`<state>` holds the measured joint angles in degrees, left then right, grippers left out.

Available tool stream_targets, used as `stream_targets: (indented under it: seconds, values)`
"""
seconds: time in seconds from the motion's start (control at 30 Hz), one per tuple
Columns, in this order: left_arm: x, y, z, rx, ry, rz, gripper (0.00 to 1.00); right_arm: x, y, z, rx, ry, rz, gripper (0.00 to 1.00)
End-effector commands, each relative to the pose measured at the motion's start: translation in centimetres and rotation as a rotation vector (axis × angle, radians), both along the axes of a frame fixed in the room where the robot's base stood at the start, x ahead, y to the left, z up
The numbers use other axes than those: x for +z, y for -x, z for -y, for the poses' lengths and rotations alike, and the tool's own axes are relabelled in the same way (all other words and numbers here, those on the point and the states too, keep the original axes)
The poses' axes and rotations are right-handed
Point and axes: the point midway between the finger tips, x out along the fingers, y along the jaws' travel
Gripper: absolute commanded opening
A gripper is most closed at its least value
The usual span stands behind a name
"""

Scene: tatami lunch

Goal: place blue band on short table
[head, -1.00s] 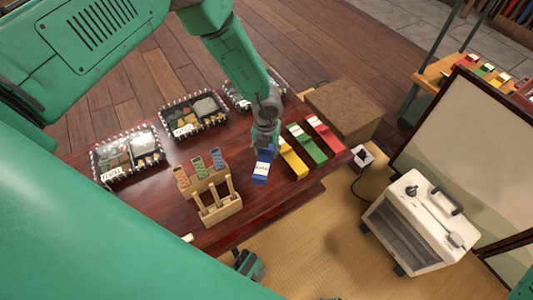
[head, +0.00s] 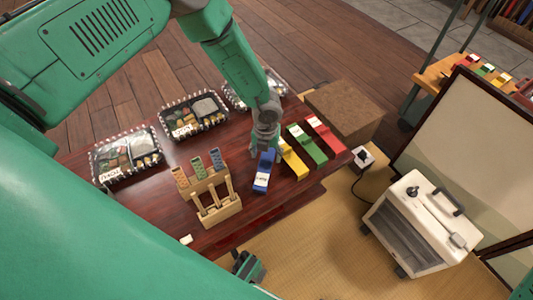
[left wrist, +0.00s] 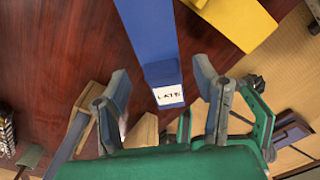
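The blue band (head: 263,172), a long block with a white label, lies on the dark red low table (head: 150,200), beside the yellow band (head: 291,160). In the left wrist view the blue band (left wrist: 150,35) runs between my fingers, its label end toward me. My left gripper (head: 265,148) is over the far end of the band. Its fingers (left wrist: 163,95) are spread, with gaps on both sides of the band. A green and dark part that looks like my right gripper (head: 250,267) shows at the bottom; its fingers are unclear.
Green (head: 307,145) and red (head: 325,134) bands lie right of the yellow one. A wooden rack (head: 212,198) with coloured pieces stands left of the blue band. Lunch boxes (head: 127,158) line the far side. A brown block (head: 345,110) stands right.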

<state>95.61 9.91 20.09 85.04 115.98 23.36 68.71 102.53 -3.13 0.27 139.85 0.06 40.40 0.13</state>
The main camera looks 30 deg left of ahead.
Motion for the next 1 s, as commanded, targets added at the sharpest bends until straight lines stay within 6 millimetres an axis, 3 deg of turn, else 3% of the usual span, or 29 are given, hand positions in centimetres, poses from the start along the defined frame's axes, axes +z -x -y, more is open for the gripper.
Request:
stream_targets:
  seconds: [0.27,0.7,1.0]
  values:
    - [1.0,0.0,0.0,-0.001,0.0,0.001,0.55,0.6,0.0,0.0,0.0,0.0,0.0,0.4]
    - [10.2,-0.1,0.0,0.001,0.002,0.001,0.55,4.3,0.0,0.0,0.0,0.0,0.0,0.4]
    - [13.1,0.0,0.0,0.0,0.0,-0.001,0.55,5.2,0.0,0.0,0.0,0.0,0.0,0.4]
